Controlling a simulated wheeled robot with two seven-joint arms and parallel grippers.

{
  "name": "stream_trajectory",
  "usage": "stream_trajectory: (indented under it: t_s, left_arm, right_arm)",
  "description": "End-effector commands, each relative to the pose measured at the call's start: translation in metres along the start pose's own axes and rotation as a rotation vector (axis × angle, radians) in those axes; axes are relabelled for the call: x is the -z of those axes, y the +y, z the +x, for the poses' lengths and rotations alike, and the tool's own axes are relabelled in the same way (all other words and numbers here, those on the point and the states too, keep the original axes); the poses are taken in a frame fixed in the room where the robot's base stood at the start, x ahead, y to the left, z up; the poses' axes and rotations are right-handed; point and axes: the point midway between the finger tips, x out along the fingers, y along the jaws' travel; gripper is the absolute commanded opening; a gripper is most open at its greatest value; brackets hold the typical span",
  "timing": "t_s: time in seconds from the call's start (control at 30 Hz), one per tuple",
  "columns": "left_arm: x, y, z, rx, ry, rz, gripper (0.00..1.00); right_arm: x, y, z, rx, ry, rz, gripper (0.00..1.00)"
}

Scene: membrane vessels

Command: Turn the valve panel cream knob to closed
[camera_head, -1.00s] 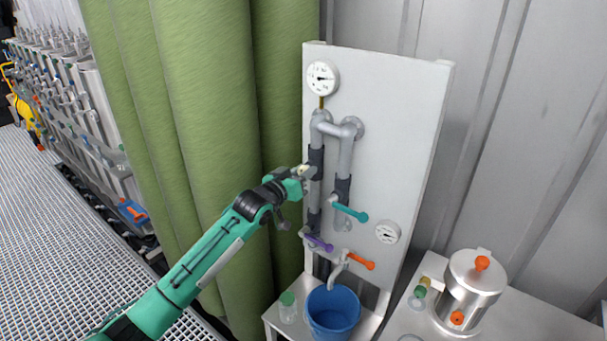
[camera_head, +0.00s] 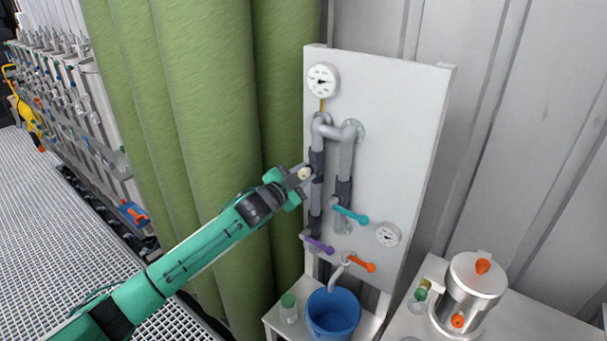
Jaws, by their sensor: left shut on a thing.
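The white valve panel (camera_head: 410,130) stands upright against the wall with grey pipes on it. The small cream knob (camera_head: 304,174) sits at the left pipe, partly covered by my gripper. My left gripper (camera_head: 303,176) reaches in from the left and is shut on the cream knob, its fingers on either side of it. The knob's exact turn angle is too small to tell. My right gripper is not in view.
Teal (camera_head: 351,214), purple (camera_head: 319,245) and orange (camera_head: 361,263) handles stick out below the knob. A blue bucket (camera_head: 333,312) stands under the spout. A steel vessel (camera_head: 470,290) stands at right. Green columns (camera_head: 205,120) rise close to my left arm.

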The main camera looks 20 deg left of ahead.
Motion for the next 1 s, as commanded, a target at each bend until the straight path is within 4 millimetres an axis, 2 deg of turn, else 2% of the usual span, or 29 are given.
stream_trajectory:
  t_s: [0.43, 1.0]
  left_arm:
    - [-0.0015, 0.0008, -0.0002, -0.003, -0.003, 0.25, 0.04]
    - [-0.0018, 0.0012, -0.0003, -0.003, -0.003, 0.295, 0.04]
  right_arm:
    - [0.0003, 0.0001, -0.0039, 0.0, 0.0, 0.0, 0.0]
    - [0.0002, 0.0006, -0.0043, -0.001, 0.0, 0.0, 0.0]
